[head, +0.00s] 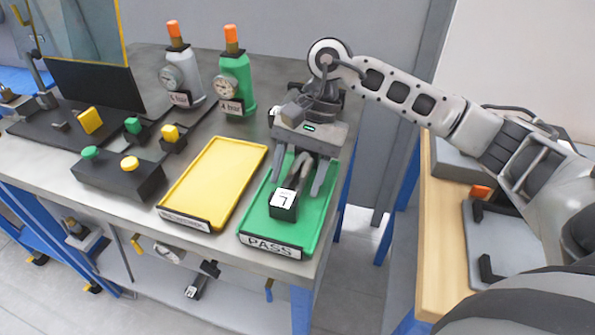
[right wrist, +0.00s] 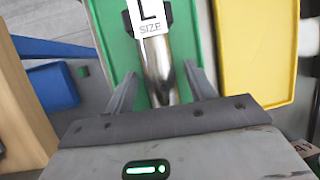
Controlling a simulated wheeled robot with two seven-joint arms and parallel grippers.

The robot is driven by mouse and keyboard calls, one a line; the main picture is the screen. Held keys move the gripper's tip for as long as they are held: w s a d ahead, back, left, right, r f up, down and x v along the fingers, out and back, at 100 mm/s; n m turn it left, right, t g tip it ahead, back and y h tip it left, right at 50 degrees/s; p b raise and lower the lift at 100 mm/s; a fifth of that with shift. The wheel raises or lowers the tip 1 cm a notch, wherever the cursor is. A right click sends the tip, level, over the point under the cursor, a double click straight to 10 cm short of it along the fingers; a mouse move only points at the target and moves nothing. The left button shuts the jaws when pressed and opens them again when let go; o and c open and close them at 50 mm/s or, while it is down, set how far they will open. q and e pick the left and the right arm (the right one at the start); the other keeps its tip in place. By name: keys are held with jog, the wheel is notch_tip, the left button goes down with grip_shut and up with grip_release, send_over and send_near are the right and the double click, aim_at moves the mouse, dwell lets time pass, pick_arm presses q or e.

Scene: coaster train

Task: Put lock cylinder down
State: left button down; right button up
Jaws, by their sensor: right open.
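The lock cylinder (head: 284,205) lies in the green PASS tray (head: 272,240). It has a dark block end with a white label marked L, and a shiny metal shaft. In the right wrist view the cylinder (right wrist: 158,65) shows its metal shaft between my fingers and its "L SIZE" label at the top. My right gripper (head: 302,190) is over the tray with its fingers open, one on each side of the shaft with gaps beside it. The right gripper also shows in the right wrist view (right wrist: 160,92). My left gripper is not in view.
A yellow tray (head: 212,180) lies left of the green one. Green (head: 236,85) and grey (head: 181,75) bottles with gauges and orange tops stand behind. A button box (head: 118,177) is at the left. A wooden bench (head: 437,240) stands at the right, across a gap.

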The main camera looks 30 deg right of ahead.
jog(key=shift+r, duration=0.25)
pick_arm(q)
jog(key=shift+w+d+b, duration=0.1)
jog(key=shift+b, duration=0.4)
pick_arm(e)
jog(key=v, duration=1.1)
jog(key=shift+d+r, duration=0.25)
jog(key=shift+r, duration=0.05)
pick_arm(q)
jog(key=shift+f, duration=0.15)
